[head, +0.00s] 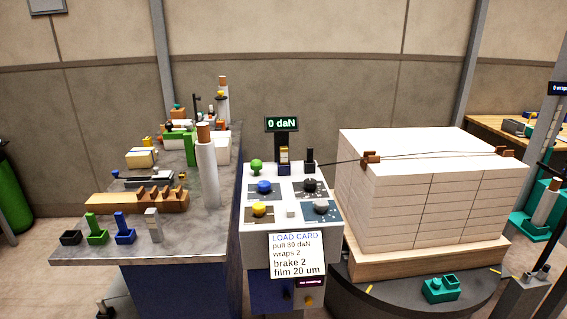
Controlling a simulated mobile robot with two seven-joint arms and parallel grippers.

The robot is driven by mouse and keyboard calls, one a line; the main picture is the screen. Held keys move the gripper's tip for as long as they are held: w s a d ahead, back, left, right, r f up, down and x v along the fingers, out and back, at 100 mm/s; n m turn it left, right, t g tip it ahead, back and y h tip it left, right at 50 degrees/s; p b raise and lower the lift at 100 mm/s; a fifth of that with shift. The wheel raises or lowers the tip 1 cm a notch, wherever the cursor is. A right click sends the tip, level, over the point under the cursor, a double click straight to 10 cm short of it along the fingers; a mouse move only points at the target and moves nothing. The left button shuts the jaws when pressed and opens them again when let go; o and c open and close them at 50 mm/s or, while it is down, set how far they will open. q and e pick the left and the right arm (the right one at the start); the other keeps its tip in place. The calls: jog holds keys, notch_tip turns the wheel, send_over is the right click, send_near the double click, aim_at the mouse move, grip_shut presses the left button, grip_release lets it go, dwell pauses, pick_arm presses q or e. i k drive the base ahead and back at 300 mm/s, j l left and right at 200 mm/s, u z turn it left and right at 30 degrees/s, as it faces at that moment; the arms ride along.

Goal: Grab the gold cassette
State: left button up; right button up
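I cannot pick out the gold cassette for certain. A pale yellow block (141,158) lies on the grey bench (100,249) at the left, with a small yellow piece (147,142) behind it. A small upright block with a gold-coloured part (284,155) stands at the back of the control console. At the bench's front edge stand a black open holder (70,238), a green piece (96,230), a blue piece (124,228) and a grey block (153,225). Neither of my grippers is in view.
A wooden rack (137,203) and a white roll (207,172) stand on the bench. The console (290,234) has coloured knobs and a load card (296,256). A strapped white ream stack (395,207) sits on a dark turntable (393,303) with a teal piece (440,289).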

aim_at(284, 150)
jog(key=i+l, duration=0.15)
jog(key=l, duration=0.25)
jog(key=i+l+z, duration=0.15)
jog(key=l, duration=0.3)
jog(key=i+l, duration=0.1)
jog(key=l, duration=0.3)
jog(key=z, duration=0.05)
